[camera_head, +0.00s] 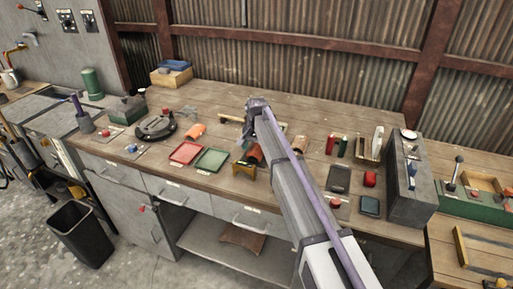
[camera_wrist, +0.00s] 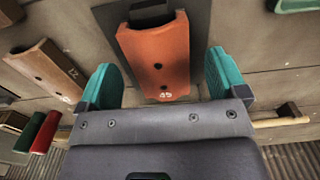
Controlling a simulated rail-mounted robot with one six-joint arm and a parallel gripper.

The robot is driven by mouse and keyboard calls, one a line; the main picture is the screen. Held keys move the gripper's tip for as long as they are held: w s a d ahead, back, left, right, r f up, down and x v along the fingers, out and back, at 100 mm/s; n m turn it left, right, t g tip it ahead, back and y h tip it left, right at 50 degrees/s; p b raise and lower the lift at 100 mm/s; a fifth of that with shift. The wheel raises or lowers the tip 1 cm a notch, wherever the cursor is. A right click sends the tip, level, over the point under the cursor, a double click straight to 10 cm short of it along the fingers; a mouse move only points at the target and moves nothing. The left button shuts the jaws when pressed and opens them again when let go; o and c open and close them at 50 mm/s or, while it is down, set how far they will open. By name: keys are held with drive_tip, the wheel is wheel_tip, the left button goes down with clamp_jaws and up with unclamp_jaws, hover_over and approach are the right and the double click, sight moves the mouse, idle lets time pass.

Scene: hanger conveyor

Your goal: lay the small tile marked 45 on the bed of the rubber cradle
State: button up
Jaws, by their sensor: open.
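The orange, trough-shaped tile marked 45 (camera_wrist: 155,55) lies over a dark grey pad in the wrist view, its number end toward me. In the head view part of this tile (camera_head: 254,155) shows left of my arm. My gripper (camera_wrist: 162,78) is open, with one teal finger on each side of the tile's near end and gaps between. A dark curved part shows past the tile's far end in the wrist view.
Another tile (camera_wrist: 45,70), its number hard to read, lies left of my gripper in the wrist view. Red (camera_head: 186,152) and green (camera_head: 211,160) trays lie left of the stand. A grey box (camera_head: 412,185) stands at the right. Bare wood lies toward the back wall.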

sight(257, 149)
wheel_tip(257, 149, up, 10)
drive_tip(key=p, duration=0.8)
drive_tip(key=shift+p, duration=0.35)
drive_tip(key=shift+f, duration=0.1)
drive_tip(key=s+d+n, duration=0.1)
drive_tip(key=s+d, duration=0.7)
drive_tip(key=s, duration=0.3)
drive_tip(key=s+d+n, duration=0.1)
drive_tip(key=s+d, duration=0.7)
drive_tip(key=s, duration=0.4)
drive_tip(key=s+d+n, duration=0.1)
drive_tip(key=s+d, duration=0.6)
drive_tip(key=s, duration=0.5)
drive_tip(key=shift+s+d, duration=0.25)
drive_tip(key=shift+d, duration=0.15)
